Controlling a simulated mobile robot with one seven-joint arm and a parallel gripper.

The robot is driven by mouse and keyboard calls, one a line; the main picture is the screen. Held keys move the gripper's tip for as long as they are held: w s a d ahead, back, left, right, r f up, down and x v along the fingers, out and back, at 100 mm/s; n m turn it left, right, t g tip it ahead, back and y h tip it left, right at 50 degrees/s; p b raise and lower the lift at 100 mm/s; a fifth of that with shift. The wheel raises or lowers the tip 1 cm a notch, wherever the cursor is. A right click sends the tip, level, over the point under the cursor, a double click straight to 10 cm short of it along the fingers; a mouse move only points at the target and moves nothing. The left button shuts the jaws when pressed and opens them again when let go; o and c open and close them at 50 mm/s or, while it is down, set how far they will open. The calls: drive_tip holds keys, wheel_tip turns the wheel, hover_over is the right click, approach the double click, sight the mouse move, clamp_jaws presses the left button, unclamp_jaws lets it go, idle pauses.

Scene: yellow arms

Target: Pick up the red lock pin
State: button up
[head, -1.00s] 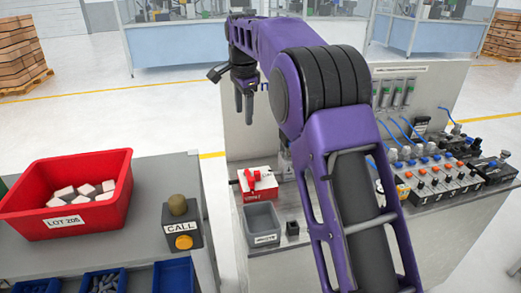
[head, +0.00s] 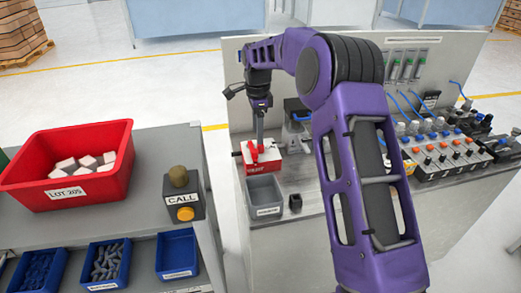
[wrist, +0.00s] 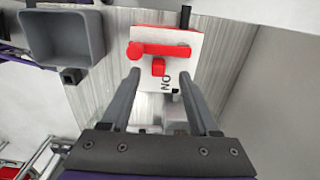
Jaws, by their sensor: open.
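A box with a white top and red side (head: 262,158) stands on the bench. On its white face in the wrist view are a red bar (wrist: 180,49), a round red knob (wrist: 135,50) at the bar's left end and a small red block (wrist: 158,67) below it. I cannot tell for certain which red part is the lock pin.
A grey bin (head: 265,193) and a small black block (head: 296,203) are in front of the box. A panel (head: 235,90) rises behind. Valves with blue hoses (head: 440,150) fill the bench's right. A red crate (head: 60,200) and a call button (head: 184,213) are on the left table.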

sight(260, 150)
drive_tip(key=shift+d+f, duration=0.25)
drive_tip(key=shift+f, duration=1.15)
drive_tip(key=shift+d+f, duration=0.2)
drive_tip(key=shift+f, duration=1.15)
clamp_jaws()
